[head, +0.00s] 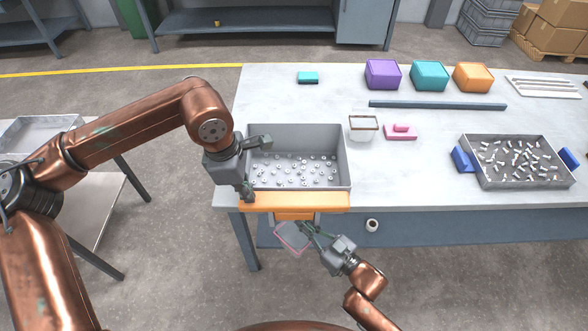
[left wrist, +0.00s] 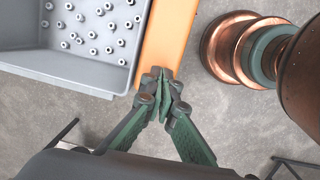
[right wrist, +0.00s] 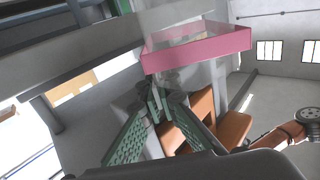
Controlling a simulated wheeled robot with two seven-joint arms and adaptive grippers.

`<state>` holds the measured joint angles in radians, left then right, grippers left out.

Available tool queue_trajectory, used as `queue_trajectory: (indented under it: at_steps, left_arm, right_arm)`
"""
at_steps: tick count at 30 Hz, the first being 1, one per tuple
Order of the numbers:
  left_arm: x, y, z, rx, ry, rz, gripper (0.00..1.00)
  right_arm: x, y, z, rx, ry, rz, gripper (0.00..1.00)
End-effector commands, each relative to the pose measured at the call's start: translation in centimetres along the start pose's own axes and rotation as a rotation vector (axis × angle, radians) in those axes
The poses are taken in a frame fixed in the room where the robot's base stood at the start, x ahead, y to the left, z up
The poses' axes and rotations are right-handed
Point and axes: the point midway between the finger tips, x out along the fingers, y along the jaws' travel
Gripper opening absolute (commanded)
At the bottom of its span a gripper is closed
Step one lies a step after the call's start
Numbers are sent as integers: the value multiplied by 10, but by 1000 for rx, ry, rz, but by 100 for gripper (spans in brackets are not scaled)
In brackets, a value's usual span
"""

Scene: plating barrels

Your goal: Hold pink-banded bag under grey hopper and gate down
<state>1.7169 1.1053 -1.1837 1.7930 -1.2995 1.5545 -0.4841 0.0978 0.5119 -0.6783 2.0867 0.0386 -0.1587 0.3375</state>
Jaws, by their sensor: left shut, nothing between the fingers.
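The grey hopper (head: 345,165) stands at the table's left front, with several small metal rings inside. An orange gate piece (head: 320,201) runs along its front edge, and a smaller orange part shows below it. My left gripper (head: 248,194) is shut and empty, its tips at the left end of the orange piece; the left wrist view shows the tips (left wrist: 166,82) beside it. The clear pink-banded bag (head: 292,236) hangs below the hopper's front. My right gripper (head: 316,233) is shut at the bag's edge; the pink band (right wrist: 200,46) shows in the right wrist view.
A clear brown-rimmed container (head: 363,128) and a pink item (head: 401,131) stand right of the hopper. A blue-handled tray of metal parts (head: 515,185) is further right. Purple (head: 383,75), teal (head: 430,76) and orange (head: 473,77) boxes stand behind a dark bar (head: 437,105).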

Motion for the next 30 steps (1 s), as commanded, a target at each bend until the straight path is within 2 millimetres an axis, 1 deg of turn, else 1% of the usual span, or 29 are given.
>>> queue_trajectory:
  at_steps: [30]
  left_arm:
    - [38,-2,-5,0,0,0,0]
  right_arm:
    - [0,0,-1,0,3,0,0]
